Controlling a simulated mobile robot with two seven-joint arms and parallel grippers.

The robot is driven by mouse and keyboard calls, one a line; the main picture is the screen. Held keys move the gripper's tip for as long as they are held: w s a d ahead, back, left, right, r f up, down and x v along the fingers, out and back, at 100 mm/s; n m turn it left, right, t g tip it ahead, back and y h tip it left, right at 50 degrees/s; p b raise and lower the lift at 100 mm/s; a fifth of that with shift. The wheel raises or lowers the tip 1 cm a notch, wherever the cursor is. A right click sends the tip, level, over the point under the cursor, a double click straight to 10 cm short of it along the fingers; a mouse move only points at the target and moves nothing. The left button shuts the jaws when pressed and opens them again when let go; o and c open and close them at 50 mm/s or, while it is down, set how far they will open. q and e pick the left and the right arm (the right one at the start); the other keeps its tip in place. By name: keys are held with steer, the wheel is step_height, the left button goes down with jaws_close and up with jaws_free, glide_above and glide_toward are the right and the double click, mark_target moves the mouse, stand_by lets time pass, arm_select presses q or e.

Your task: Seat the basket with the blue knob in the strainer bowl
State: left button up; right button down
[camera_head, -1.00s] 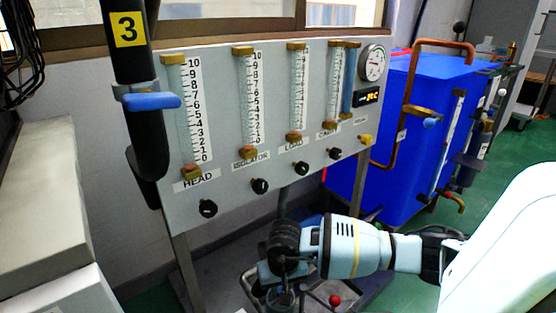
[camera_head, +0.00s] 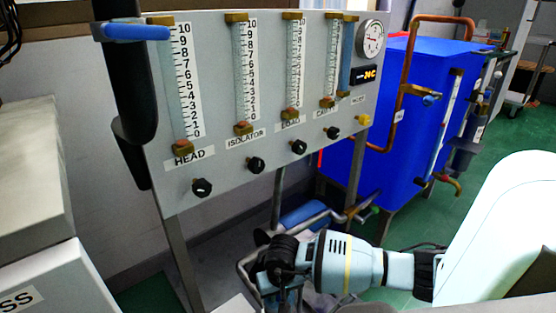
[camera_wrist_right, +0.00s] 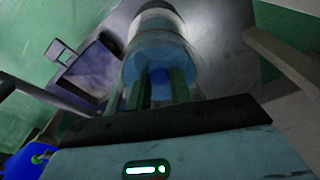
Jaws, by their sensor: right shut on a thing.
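My right gripper (camera_wrist_right: 160,90) is shut on the blue knob (camera_wrist_right: 160,76), which sits between its two green fingers in the wrist view. The basket (camera_wrist_right: 152,48) extends beyond the knob as a pale, see-through cylinder with a bluish end near the fingers. In the head view my right gripper (camera_head: 284,281) is low in the middle, in front of the gauge panel. The basket is not clear there, as the gripper and lower picture edge hide it. I cannot make out the strainer bowl in either current view. My left gripper is not in view.
The gauge panel (camera_head: 222,152) with flow tubes and black knobs stands behind my right gripper on metal legs. A blue tank (camera_head: 372,155) with copper pipes is to the right. A pale cabinet (camera_head: 35,190) stands at left. Green floor (camera_head: 490,150) is open at far right.

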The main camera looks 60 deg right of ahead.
steer(key=shift+f, duration=0.1)
steer(key=c, duration=1.3)
jaws_free()
steer(key=shift+o, duration=0.2)
steer(key=shift+r, duration=0.3)
step_height(320, 180, up, 12)
steer(key=s+p, duration=0.1)
steer(key=p, duration=0.3)
steer(key=shift+a+f+p, duration=0.15)
steer(key=shift+a+p, duration=0.15)
steer(key=shift+a, duration=0.15)
